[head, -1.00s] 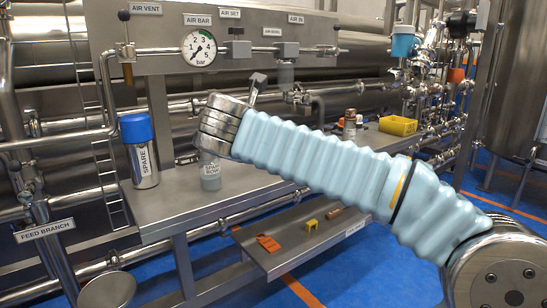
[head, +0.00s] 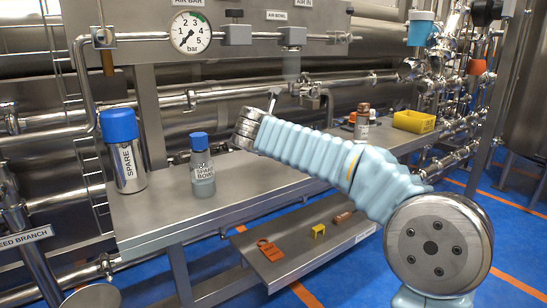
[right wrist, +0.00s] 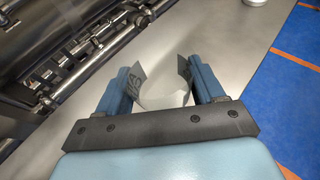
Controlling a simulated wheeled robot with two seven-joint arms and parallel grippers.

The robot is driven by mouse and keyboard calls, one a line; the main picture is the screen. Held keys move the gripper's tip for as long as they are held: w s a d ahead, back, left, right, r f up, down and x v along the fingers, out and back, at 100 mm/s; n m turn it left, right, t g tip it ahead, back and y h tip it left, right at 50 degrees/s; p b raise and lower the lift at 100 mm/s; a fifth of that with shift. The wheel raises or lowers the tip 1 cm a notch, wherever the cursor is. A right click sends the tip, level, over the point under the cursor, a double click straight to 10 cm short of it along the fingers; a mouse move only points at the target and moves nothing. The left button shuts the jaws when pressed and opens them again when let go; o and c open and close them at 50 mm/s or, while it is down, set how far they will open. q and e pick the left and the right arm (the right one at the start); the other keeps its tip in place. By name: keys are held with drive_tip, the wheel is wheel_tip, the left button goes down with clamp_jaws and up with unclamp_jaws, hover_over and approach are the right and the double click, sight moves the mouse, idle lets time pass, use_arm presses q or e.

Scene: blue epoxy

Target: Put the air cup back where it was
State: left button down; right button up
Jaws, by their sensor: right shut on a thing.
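In the right wrist view my right gripper (right wrist: 163,82) is shut on a pale, translucent cup (right wrist: 163,97) that sits between its two blue fingers. Grey patches with dark markings show beside both fingers. In the head view my right arm reaches over the bench, its wrist (head: 248,128) right of the spare bowl; its fingers and the cup are mostly hidden there. A pale translucent shape (head: 291,66) shows under the block marked AIR BOWL; I cannot tell what it is. My left gripper is not in view.
A blue-capped spare bowl (head: 202,180) and a blue-topped SPARE canister (head: 125,160) stand on the steel bench (head: 150,222). A pressure gauge (head: 190,33) and pipework are behind. A yellow bin (head: 414,122) is at the far right. The lower shelf (head: 275,272) holds small orange and yellow items.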

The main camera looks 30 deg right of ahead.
drive_tip(key=f, duration=0.1)
drive_tip(key=w+f+b, duration=0.1)
drive_tip(key=f, duration=0.1)
drive_tip(key=d+f, duration=0.1)
drive_tip(key=shift+w+f, duration=0.25)
drive_tip(key=shift+f, duration=0.3)
drive_tip(key=shift+f, duration=0.15)
drive_tip(key=o, duration=1)
drive_tip(key=shift+o, duration=0.2)
drive_tip(key=shift+r, duration=0.2)
drive_tip(key=v, duration=1.2)
drive_tip(key=shift+f, duration=0.1)
